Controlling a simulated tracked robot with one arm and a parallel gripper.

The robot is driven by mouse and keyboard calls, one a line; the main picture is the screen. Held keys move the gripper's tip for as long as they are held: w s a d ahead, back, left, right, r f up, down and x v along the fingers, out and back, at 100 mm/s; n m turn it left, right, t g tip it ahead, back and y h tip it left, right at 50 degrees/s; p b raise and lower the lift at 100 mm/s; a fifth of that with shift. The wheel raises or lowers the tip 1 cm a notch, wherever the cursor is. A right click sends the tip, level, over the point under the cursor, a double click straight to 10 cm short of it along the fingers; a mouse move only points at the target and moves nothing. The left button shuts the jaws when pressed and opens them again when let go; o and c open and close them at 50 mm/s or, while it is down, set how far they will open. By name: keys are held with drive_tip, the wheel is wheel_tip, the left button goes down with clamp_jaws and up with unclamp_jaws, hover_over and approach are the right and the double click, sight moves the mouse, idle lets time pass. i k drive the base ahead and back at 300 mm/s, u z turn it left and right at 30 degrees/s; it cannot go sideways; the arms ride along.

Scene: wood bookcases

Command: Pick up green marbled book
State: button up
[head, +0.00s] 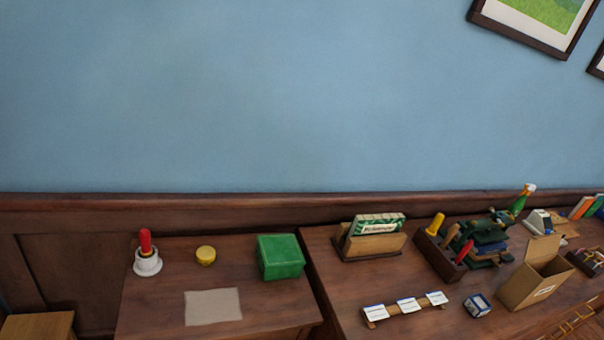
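A wooden holder (372,246) stands on the right-hand desk near the wall. A green-and-white patterned item (378,220) with a pale lettered label stands upright in it and looks like the green marbled book; its lower part is hidden by the holder. A plain green block or box (280,257) sits at the right back of the left-hand desk, left of the holder. More green and coloured items (592,206) stand at the far right edge, too small to tell apart. My gripper is not in view.
The right desk has a cluttered wooden caddy (438,254), a card rack (407,306), a small box (478,305) and an open carton (538,276).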

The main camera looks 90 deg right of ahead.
sight(375, 224)
drive_tip(key=z, duration=0.05)
drive_tip(key=i, duration=1.4)
drive_tip(key=z, duration=4)
drive_tip(key=k, duration=0.5)
drive_tip(key=z, duration=0.15)
drive_tip(key=i, duration=0.5)
drive_tip(key=u, duration=0.15)
